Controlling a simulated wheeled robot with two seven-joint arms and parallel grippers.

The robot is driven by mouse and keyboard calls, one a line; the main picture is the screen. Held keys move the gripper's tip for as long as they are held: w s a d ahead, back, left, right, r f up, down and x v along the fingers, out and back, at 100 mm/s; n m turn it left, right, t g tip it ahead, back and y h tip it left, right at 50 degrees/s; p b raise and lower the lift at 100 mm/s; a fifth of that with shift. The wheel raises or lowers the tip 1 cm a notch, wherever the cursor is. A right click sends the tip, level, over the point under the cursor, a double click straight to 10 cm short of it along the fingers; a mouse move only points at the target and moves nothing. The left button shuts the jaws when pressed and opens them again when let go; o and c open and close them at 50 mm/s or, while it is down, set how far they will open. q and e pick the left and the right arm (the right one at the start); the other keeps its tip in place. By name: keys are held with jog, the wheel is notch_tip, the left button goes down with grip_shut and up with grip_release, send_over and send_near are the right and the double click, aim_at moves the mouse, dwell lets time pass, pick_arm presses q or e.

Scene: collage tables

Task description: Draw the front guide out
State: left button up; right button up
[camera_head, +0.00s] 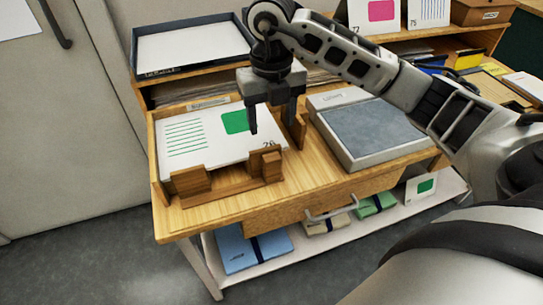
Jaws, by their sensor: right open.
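The front guide (232,192) is a low wooden rail with upright blocks, lying along the near edge of a white card (200,137). The card has green lines and a green patch and lies on the wooden table at the left. My right gripper (272,122) points down over the card's right part, behind the guide's right end. Its two fingers are apart, with nothing seen between them. I cannot tell whether its fingertips touch the card or the wooden block beside them. My left gripper is not in view.
A grey padded box (372,132) stands on the table to the right. A black-rimmed tray (190,47) sits on the shelf behind. A drawer with a metal handle (331,210) is below the front edge. Blue and green packs lie on the lower shelf.

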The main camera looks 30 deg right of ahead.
aim_at(272, 157)
notch_tip(272, 157, down, 12)
jog(key=shift+r+p, duration=0.2)
jog(key=shift+p, duration=0.1)
